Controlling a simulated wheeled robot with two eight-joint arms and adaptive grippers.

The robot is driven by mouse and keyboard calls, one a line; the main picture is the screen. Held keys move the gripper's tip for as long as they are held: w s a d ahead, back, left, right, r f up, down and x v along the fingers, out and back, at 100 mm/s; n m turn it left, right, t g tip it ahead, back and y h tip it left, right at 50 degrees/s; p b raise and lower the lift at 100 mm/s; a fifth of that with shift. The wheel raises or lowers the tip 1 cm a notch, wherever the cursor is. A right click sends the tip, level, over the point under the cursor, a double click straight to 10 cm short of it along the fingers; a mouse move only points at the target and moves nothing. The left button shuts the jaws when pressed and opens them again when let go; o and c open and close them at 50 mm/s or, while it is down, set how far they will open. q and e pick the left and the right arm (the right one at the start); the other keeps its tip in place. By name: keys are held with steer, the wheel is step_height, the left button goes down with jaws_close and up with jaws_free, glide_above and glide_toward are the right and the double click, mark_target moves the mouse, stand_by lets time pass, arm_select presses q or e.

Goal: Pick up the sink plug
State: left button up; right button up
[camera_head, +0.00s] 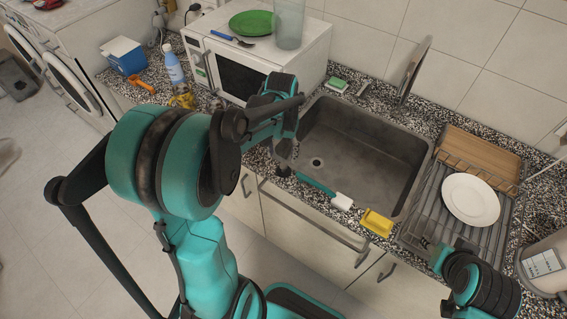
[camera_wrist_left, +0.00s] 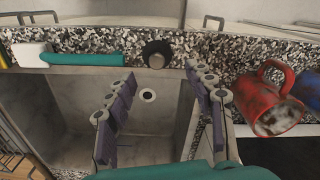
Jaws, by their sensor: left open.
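The sink plug (camera_wrist_left: 157,53), a round dark stopper with a grey knob, sits on the speckled counter strip in front of the sink in the left wrist view. In the head view it is a small dark shape (camera_head: 284,170) just below my left gripper (camera_head: 280,135). In the left wrist view my left gripper (camera_wrist_left: 163,108) is open and empty, its purple-padded fingers spread over the sink side; the plug appears beyond them, between their lines and untouched. My right gripper (camera_head: 432,248) is by the dish rack's front; its fingers are unclear.
The empty grey sink (camera_head: 355,150) has a drain hole. A teal-handled brush (camera_head: 325,190) and a yellow sponge (camera_head: 376,222) lie on its front edge. A rack (camera_head: 420,215) holds a white plate (camera_head: 470,199). The microwave (camera_head: 240,75) stands behind.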

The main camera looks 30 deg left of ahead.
mark_target(283, 166)
arm_select(q)
steer(key=f, duration=0.1)
steer(key=f+b, duration=0.1)
steer(key=shift+d+f, duration=0.2)
steer(key=shift+f, duration=0.2)
step_height(283, 166, down, 5)
steer(key=shift+d+r+b, duration=0.1)
steer(key=shift+b, duration=0.9)
steer(key=shift+s, duration=0.15)
jaws_close()
